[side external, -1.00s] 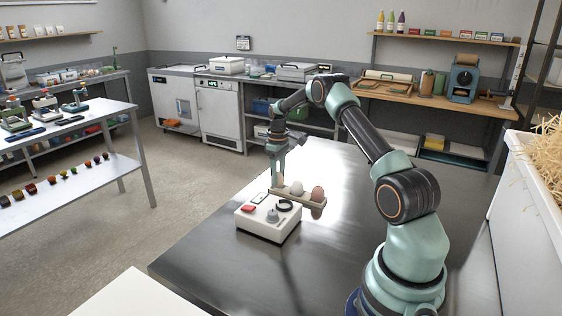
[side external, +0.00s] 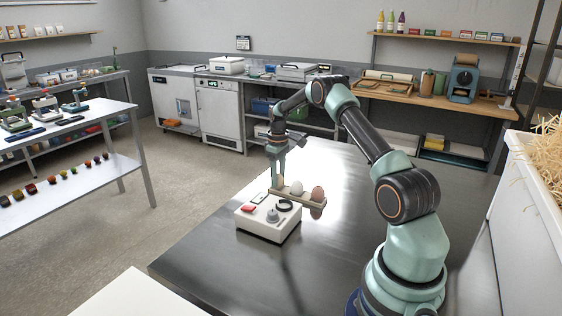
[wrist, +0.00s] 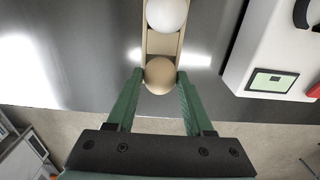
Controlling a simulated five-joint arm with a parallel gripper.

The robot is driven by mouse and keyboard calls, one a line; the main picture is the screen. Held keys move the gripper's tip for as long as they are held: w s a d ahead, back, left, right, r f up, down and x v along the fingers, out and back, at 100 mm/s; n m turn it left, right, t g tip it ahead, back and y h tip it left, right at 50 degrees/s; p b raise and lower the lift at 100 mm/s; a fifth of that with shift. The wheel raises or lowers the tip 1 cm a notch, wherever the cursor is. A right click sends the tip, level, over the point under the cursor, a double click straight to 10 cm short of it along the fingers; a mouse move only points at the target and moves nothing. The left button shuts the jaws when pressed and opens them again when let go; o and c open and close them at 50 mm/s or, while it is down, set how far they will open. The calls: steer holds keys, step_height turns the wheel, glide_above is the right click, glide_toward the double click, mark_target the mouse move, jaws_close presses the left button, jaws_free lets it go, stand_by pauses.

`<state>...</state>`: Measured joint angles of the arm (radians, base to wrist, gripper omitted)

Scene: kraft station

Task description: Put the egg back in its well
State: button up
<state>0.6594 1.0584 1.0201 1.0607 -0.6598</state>
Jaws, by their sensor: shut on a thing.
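A narrow tan tray (side external: 305,201) with egg wells lies on the steel table, behind a white box. A tan egg (wrist: 160,75) is between my gripper's fingertips (wrist: 159,77) at the tray's left end in the side view. My gripper (side external: 278,178) points down and is shut on this egg; the egg (side external: 281,181) is partly hidden there. I cannot tell whether it rests fully in the well. A white egg (side external: 297,188) sits in the middle and a brown egg (side external: 318,194) at the right end. The white egg also shows in the wrist view (wrist: 166,12).
The white box (side external: 262,226) with a red button, a knob and a dark ring stands close in front of the tray. It also shows at right in the wrist view (wrist: 262,50). The steel table (side external: 345,225) is clear to the right of the tray.

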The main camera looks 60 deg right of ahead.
steer(key=shift+f, duration=0.25)
stand_by(0.4)
steer(key=o, duration=1.1)
steer(key=shift+c, duration=0.2)
steer(key=shift+r, duration=0.1)
steer(key=shift+r, duration=3.95)
